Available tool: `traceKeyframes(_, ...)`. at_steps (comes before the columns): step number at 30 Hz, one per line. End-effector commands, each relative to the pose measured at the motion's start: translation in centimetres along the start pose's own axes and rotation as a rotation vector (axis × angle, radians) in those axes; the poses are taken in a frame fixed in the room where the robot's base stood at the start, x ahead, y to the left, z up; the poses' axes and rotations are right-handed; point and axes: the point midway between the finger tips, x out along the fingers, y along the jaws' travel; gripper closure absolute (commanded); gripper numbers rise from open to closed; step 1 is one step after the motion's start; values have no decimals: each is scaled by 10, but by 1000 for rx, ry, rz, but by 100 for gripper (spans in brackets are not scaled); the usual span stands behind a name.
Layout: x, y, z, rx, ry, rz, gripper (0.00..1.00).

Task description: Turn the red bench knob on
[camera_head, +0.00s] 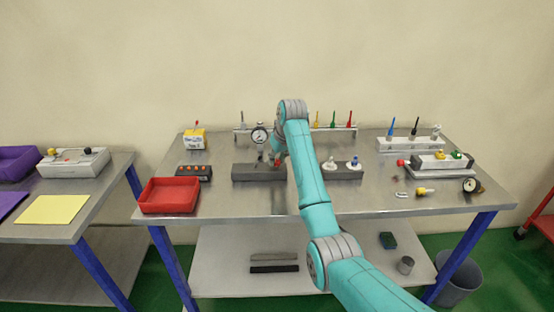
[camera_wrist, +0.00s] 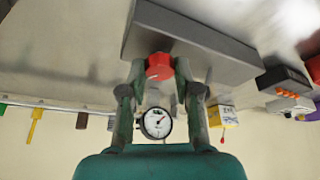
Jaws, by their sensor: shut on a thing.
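The red bench knob (camera_wrist: 160,66) sits on the dark grey block (camera_wrist: 190,45) in the wrist view, which is seen upside down. My gripper (camera_wrist: 160,72) has its fingers on both sides of the knob and is shut on it. I cannot tell the knob's turn position. A round white dial gauge (camera_wrist: 157,123) shows between my fingers, and also behind the block in the head view (camera_head: 259,135).
A red tray (camera_head: 169,207) and an orange-buttoned box (camera_head: 193,173) stand at the left, with a yellow box (camera_head: 195,139) behind. Coloured tools stand in racks at the back. The front middle of the table is clear.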

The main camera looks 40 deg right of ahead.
Motion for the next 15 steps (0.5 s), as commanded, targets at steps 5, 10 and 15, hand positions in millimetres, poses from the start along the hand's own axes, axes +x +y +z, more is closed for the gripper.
traceKeyframes(5, 0, 2, 0, -136, 0, -57, 100)
traceKeyframes(10, 0, 4, -1, -285, 0, -119, 100)
traceKeyframes(15, 0, 5, -1, -435, -1, -181, 100)
